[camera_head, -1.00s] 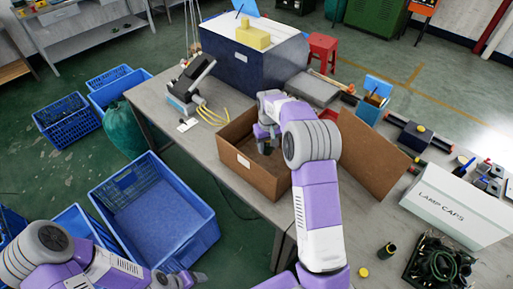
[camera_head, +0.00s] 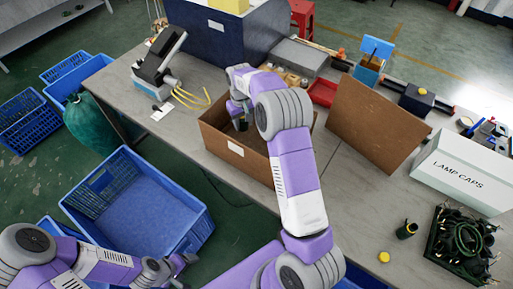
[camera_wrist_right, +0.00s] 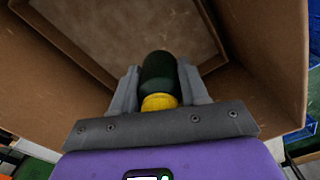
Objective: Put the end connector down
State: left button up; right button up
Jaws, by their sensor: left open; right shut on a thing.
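The end connector (camera_wrist_right: 159,78), dark green with a yellow end, is between the fingers of my right gripper (camera_wrist_right: 158,88) in the right wrist view. In the head view my right gripper (camera_head: 238,112) points down within the opening of the brown cardboard box (camera_head: 222,150), with the dark connector (camera_head: 243,124) at its tips. The right wrist view shows the box walls around it and the box floor (camera_wrist_right: 130,30) beyond the connector, apart from it. My left gripper (camera_head: 182,268) is open and empty at the lower left, beside the blue crate.
A brown board (camera_head: 375,120) leans right of the box. A white lamp caps box (camera_head: 462,172), a black tray of cables (camera_head: 465,245), a dark connector-like part (camera_head: 407,229) and a yellow cap (camera_head: 384,257) are on the right. A blue crate (camera_head: 135,205) stands on the floor at left.

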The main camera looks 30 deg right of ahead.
notch_tip(320, 180, down, 10)
jog(key=shift+f+b, duration=0.1)
jog(key=shift+b, duration=0.8)
jog(key=o, duration=1.1)
jog(key=shift+f, duration=0.1)
jog(key=shift+o, duration=0.2)
jog(key=shift+r, duration=0.25)
notch_tip(320, 180, up, 12)
jog(key=shift+f+p, duration=0.1)
jog(key=shift+p, duration=1)
